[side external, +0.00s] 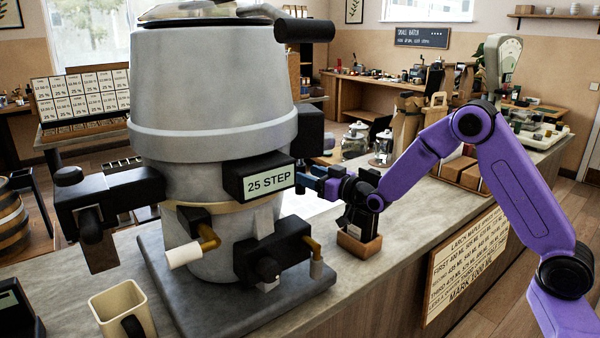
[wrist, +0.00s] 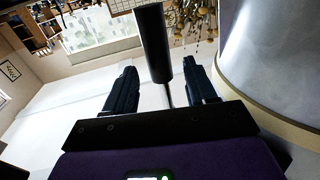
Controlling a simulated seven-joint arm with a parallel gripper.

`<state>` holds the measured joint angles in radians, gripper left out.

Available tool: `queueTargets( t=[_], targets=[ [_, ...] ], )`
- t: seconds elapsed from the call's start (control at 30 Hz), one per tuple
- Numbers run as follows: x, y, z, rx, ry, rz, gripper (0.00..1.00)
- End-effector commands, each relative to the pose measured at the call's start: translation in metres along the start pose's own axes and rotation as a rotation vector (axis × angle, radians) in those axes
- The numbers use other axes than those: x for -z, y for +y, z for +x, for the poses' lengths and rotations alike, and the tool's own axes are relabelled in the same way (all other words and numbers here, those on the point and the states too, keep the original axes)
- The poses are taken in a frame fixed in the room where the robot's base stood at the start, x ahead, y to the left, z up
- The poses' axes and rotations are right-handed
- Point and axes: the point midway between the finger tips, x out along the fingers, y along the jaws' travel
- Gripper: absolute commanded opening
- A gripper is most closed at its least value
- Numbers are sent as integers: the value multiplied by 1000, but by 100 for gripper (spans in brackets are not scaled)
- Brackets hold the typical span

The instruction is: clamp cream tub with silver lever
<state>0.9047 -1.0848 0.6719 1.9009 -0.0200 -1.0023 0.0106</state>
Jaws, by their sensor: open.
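The large vessel (side external: 215,75) is pale grey with a cream band and stands on the counter; its curved side also fills the right of the wrist view (wrist: 275,60). I cannot tell for certain whether it is the cream tub. My gripper (side external: 312,181) is at the vessel's right side, near the "25 STEP" plate; its open fingers also show in the wrist view (wrist: 162,85). There, a lever with a black grip (wrist: 153,42) and thin silver rod (wrist: 166,95) appears between the fingers. Whether they touch it is unclear. The lever's far end is hidden.
A black handle (side external: 304,30) juts right from the vessel's top. Black side fittings (side external: 110,197) and small taps (side external: 191,251) stick out around it. A cream mug (side external: 122,310) stands at front left. A wooden-based block (side external: 359,240) stands below my gripper. Glass jars (side external: 384,147) stand behind.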

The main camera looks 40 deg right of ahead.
Motion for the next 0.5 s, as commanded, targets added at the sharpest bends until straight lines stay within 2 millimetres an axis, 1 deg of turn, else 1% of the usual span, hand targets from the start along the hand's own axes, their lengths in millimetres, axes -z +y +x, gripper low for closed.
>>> queueTargets(
  t=[0.03,0.2,0.33,0.5],
  targets=[
    [0,0,7,1,0,0,56],
    [0,0,27,0,1,0,56],
    [0,0,36,0,0,0,56],
    [0,0,41,0,-1,0,56]
  ],
)
